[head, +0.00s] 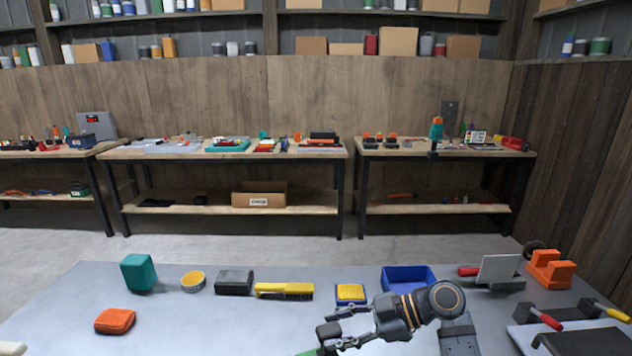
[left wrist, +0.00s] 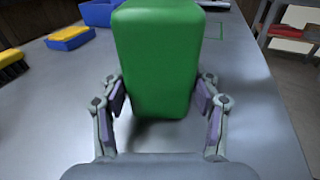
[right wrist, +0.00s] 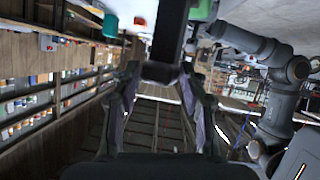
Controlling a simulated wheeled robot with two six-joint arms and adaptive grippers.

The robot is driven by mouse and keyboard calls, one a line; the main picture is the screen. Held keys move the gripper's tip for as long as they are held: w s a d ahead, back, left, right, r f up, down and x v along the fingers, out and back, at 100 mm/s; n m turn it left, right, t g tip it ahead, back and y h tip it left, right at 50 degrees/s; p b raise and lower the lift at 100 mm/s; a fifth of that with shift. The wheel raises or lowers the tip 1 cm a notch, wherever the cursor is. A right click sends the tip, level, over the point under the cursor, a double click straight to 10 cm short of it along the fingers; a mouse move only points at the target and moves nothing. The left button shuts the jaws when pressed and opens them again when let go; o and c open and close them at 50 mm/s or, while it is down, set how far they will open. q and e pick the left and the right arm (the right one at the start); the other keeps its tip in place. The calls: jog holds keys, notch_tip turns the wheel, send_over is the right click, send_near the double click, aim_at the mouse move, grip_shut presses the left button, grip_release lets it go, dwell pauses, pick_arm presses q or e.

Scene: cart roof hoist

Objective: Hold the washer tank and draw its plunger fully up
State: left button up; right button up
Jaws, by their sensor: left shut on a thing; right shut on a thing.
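The washer tank is a green block with rounded edges (left wrist: 157,60), upright in the left wrist view. My left gripper (left wrist: 164,100) has its fingers on both sides of it and is shut on it. In the head view only a green corner (head: 307,352) shows at the bottom edge. My right gripper (head: 338,334) is low in the middle of the head view, shut on the dark plunger handle (head: 328,331). In the right wrist view the handle (right wrist: 160,72) lies between the fingertips, with a dark rod running up from it. How far the plunger is drawn is unclear.
On the grey table are a teal block (head: 138,272), an orange pouch (head: 115,320), a yellow brush (head: 284,291), a blue bin (head: 408,278) and an orange holder (head: 550,270). The table's left front is mostly clear. Stocked benches stand behind.

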jog(key=shift+r, duration=0.1)
jog(key=shift+r, duration=0.45)
dwell(0.4)
jog(key=o, duration=0.9)
jog(key=shift+o, duration=0.2)
jog(key=v, duration=0.6)
